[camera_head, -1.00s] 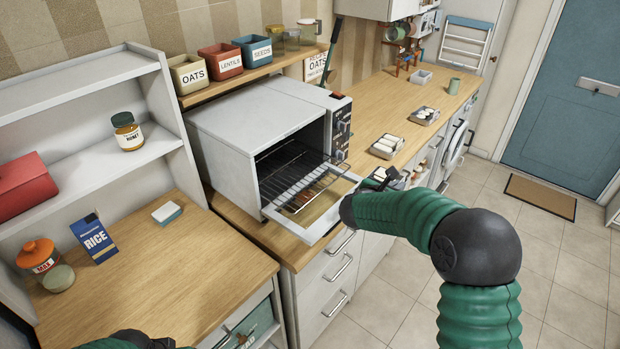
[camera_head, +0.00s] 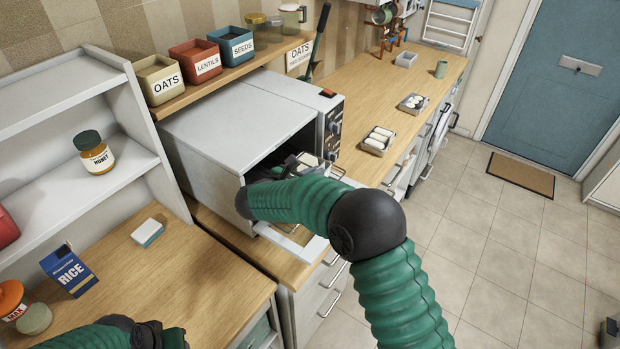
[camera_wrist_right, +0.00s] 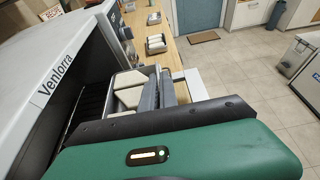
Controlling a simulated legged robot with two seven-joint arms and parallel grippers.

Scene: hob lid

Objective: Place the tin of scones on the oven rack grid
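The tin of scones (camera_head: 308,161) is a small grey tin with pale contents, at the mouth of the open oven (camera_head: 228,122). My right gripper (camera_head: 289,166) is at the tin, its fingers close together at the tin's side. In the right wrist view the tin (camera_wrist_right: 124,88) sits left of the fingers (camera_wrist_right: 158,90), which appear shut on its near wall. The oven rack grid (camera_wrist_right: 92,104) shows only as dark bars inside the oven in that view; my arm hides it in the head view. My left gripper (camera_head: 172,337) is at the bottom edge, its fingers unclear.
The lowered oven door (camera_head: 312,248) lies under my right forearm. Tins of pale rolls (camera_head: 379,140) stand on the counter right of the oven. A shelf with labelled boxes (camera_head: 193,62) runs behind the oven. A rice box (camera_head: 69,270) and sponge (camera_head: 147,232) are at left.

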